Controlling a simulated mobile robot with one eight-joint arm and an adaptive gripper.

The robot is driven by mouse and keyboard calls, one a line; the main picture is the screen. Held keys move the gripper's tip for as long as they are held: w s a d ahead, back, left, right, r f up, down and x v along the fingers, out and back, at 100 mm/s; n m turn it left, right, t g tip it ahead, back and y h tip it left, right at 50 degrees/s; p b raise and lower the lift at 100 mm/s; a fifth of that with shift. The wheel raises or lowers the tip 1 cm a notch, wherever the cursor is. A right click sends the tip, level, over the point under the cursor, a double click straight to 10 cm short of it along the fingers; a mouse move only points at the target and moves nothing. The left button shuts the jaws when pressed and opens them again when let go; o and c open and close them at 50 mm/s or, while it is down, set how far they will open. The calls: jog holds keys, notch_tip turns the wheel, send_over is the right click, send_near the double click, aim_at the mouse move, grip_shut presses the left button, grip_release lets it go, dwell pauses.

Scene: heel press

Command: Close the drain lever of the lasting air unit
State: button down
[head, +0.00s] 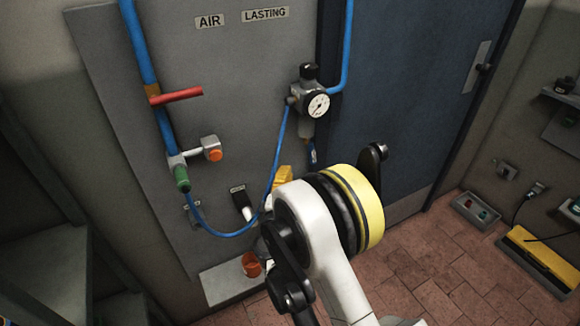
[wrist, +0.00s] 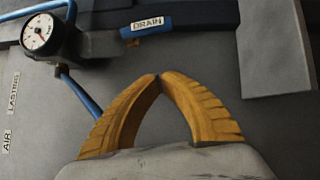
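The lasting air unit (head: 309,98) is on the grey panel, with a round white gauge (head: 318,105) and a black knob on top. Its drain lever (head: 312,152) is blue and hangs down below the unit's bowl. In the wrist view the lever (wrist: 146,27) carries a DRAIN label and points away from the gauge (wrist: 40,32), in line with the unit. My gripper (wrist: 159,77) has yellow ribbed fingers whose tips meet, with nothing between them. It is apart from the lever, below and left of it in the head view, where my arm partly hides it (head: 283,178).
A red-handled valve (head: 176,96) and an orange button (head: 215,155) are left of the unit. A blue hose (head: 272,170) loops below them. The blue door (head: 415,90) is at right. An orange cup (head: 251,264) sits low beside my arm.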

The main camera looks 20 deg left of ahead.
aim_at(312, 153)
jog(key=b+x, duration=0.2)
jog(key=x, duration=0.5)
jog(key=shift+w+f, duration=0.15)
jog(key=shift+w, duration=0.05)
jog(key=shift+w+d+r+b, duration=0.15)
jog(key=shift+d+b, duration=0.1)
jog(key=shift+d, duration=0.4)
jog(key=shift+s+d+r+b, duration=0.1)
jog(key=shift+d+b, duration=0.2)
jog(key=shift+d, duration=0.3)
jog(key=shift+w+d+r+b, duration=0.15)
jog(key=shift+d+b, duration=0.1)
jog(key=shift+d, duration=0.4)
jog(key=shift+w+f, duration=0.1)
jog(key=shift+w, duration=0.05)
